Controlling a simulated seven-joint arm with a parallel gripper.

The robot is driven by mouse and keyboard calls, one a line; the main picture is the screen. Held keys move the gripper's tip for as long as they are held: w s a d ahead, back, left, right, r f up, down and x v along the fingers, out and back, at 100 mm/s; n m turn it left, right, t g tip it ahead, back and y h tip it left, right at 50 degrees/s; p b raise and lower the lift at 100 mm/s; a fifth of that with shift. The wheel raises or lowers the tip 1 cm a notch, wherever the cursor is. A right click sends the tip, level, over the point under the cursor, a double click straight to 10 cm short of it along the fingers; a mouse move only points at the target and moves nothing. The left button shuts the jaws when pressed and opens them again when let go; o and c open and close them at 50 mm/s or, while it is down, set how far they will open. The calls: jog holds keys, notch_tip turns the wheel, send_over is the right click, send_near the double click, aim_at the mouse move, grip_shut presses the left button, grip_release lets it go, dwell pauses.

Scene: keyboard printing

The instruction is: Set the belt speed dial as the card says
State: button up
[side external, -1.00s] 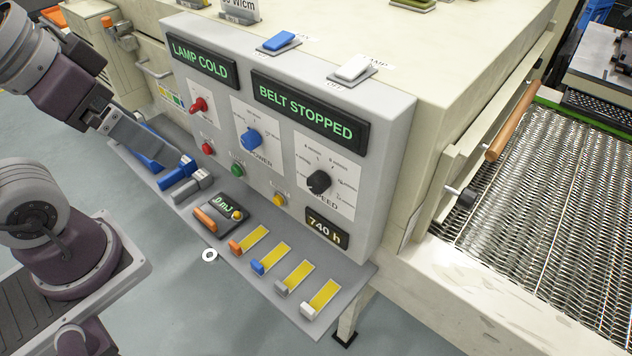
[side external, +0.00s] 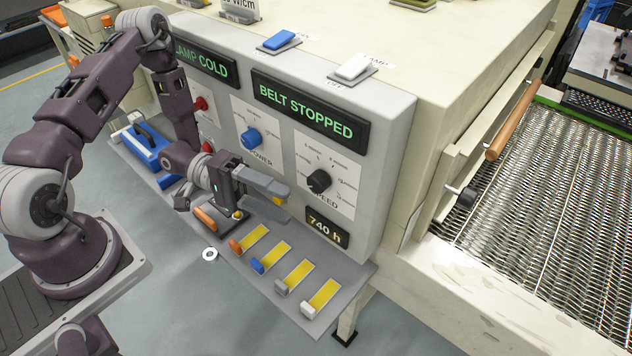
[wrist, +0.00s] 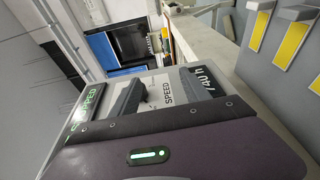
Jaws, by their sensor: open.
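The belt speed dial is a black knob (side external: 319,182) on a white plate labelled SPEED, low on the right of the grey control panel (side external: 386,140). Its exact setting is too small to read. In the wrist view, my fingers (wrist: 157,91) reach toward the SPEED label, apart from each other.
A blue power dial (side external: 251,138) is left of the speed dial. Displays read BELT STOPPED (side external: 308,108) and 740 h (side external: 326,230). A shelf below holds several coloured sliders (side external: 291,279). The mesh belt (side external: 560,220) is at the right.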

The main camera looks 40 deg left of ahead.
aim_at(309, 184)
jog(key=r+n+t, duration=0.1)
jog(key=w+r+n+t+h, duration=0.1)
jog(key=t, duration=0.1)
jog(key=w+r+t+h, duration=0.1)
jog(key=shift+d+r+n, duration=0.1)
jog(key=shift+r+n, duration=0.1)
jog(key=shift+n, duration=0.2)
jog(key=shift+h, duration=0.3)
jog(key=x, duration=0.6)
jog(key=shift+w+d, duration=0.1)
jog(key=shift+d, duration=0.1)
jog(key=shift+f, duration=0.1)
jog(key=shift+c, duration=0.4)
grip_shut()
